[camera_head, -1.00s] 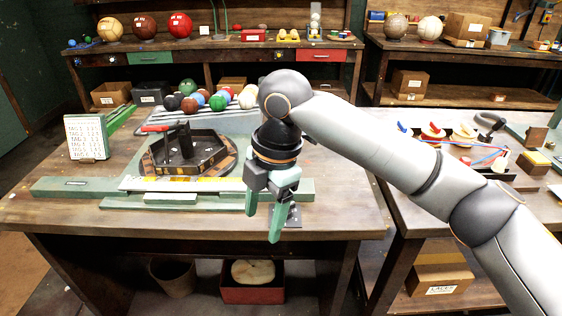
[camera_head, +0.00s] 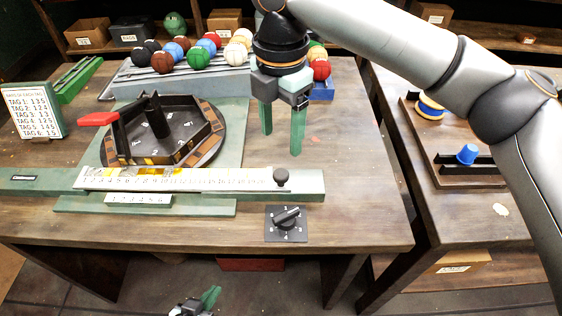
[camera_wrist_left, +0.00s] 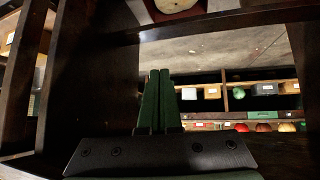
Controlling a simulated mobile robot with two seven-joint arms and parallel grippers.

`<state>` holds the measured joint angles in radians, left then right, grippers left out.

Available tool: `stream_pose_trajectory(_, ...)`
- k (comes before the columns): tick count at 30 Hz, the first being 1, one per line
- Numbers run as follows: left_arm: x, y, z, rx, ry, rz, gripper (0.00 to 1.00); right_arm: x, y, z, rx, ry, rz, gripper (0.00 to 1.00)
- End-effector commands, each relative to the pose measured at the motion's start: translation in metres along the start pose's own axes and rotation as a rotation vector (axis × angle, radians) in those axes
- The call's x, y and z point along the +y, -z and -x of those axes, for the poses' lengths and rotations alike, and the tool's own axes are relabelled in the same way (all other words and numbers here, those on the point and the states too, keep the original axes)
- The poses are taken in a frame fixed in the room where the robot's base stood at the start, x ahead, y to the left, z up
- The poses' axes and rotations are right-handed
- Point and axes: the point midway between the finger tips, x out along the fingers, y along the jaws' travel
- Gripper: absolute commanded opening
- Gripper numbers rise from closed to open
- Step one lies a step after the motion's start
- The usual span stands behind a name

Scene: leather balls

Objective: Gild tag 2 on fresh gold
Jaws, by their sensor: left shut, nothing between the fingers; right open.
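A white card (camera_head: 33,112) with rows of tag numbers stands at the table's left; its digits are small. A dark hexagonal fixture (camera_head: 160,132) with a red-handled lever (camera_head: 98,119) sits mid-table. A black dial (camera_head: 287,217) lies in front. My right gripper (camera_head: 282,142) is open and empty above the table, right of the fixture. My left gripper (camera_head: 212,298) is shut and empty below the table's front edge; its fingers (camera_wrist_left: 158,100) show together in the left wrist view.
Several coloured leather balls (camera_head: 200,58) sit on a rack behind the fixture. The table's right front is clear around the dial. In the left wrist view, dark table woodwork surrounds the left fingers.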

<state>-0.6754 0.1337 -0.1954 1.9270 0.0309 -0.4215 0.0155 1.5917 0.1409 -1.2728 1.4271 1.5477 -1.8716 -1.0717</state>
Motion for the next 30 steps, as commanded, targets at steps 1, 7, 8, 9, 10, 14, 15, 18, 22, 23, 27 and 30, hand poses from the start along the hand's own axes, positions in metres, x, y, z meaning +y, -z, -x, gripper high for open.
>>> stream_pose_trajectory(1,0.001,-0.003,-0.002,-0.003,-0.001,0.000,0.00,-0.001,-0.001,-0.013,-0.001,0.004,-0.001,0.69)
stream_pose_trajectory(7,0.005,-0.004,-0.004,-0.005,-0.011,-0.001,0.00,-0.001,0.000,-0.055,0.001,0.003,-0.001,0.69)
stream_pose_trajectory(8,0.006,-0.003,-0.005,-0.004,-0.013,-0.001,0.00,-0.001,0.000,-0.060,0.000,0.003,-0.001,0.69)
stream_pose_trajectory(9,0.006,-0.001,-0.005,-0.001,-0.015,-0.001,0.00,-0.001,0.000,-0.068,0.000,0.002,-0.001,0.69)
stream_pose_trajectory(10,0.007,0.000,-0.005,0.001,-0.016,-0.002,0.00,-0.001,0.000,-0.072,0.000,0.002,-0.001,0.69)
stream_pose_trajectory(14,0.007,0.006,-0.006,0.013,-0.016,-0.003,0.00,-0.001,0.000,-0.088,0.000,0.002,-0.001,0.69)
stream_pose_trajectory(15,0.007,0.007,-0.007,0.015,-0.016,-0.004,0.00,-0.001,0.000,-0.091,0.000,0.001,-0.001,0.69)
stream_pose_trajectory(18,0.006,0.008,-0.008,0.018,-0.016,-0.004,0.00,-0.001,0.000,-0.097,0.000,0.001,-0.001,0.69)
stream_pose_trajectory(22,0.006,0.009,-0.008,0.020,-0.016,-0.005,0.00,-0.001,0.000,-0.099,0.000,0.000,-0.001,0.69)
stream_pose_trajectory(23,0.006,0.010,-0.008,0.020,-0.016,-0.005,0.00,0.000,0.000,-0.099,0.000,0.000,-0.001,0.69)
stream_pose_trajectory(27,0.006,0.009,-0.008,0.020,-0.016,-0.005,0.00,0.000,0.000,-0.098,0.000,0.000,-0.001,0.69)
stream_pose_trajectory(30,0.006,0.009,-0.008,0.019,-0.016,-0.005,0.00,0.000,0.000,-0.098,0.000,0.000,-0.001,0.58)
